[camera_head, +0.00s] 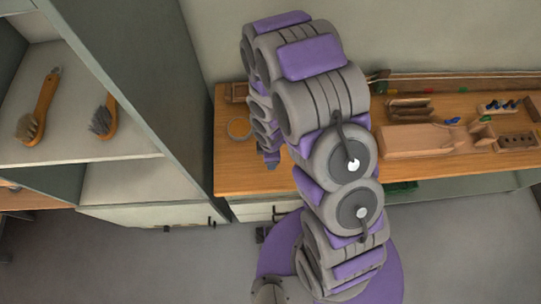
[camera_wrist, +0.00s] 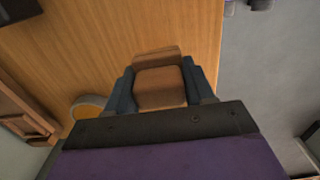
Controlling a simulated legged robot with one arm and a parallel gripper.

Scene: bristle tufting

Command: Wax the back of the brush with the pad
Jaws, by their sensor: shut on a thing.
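My gripper (camera_wrist: 157,70) is shut on a brown block with a paler wooden far edge (camera_wrist: 160,88), which looks like the pad. The block sits between the two dark blue-grey fingers, over the wooden bench top; I cannot tell whether it touches the bench. In the head view my gripper (camera_head: 271,160) hangs at the bench's left part, largely hidden by my arm. Two brushes with wooden handles, a pale-bristled one (camera_head: 38,110) and a dark-bristled one (camera_head: 104,119), are on the shelf at left. I cannot make out a brush under the gripper.
The workbench (camera_head: 232,180) has a round ring-like item (camera_head: 239,128) at its left; a similar one (camera_wrist: 88,104) is left of the fingers. A wooden block (camera_head: 412,141), a holed block (camera_head: 516,141) and small trays fill the right. A tall cabinet side (camera_head: 130,70) stands left.

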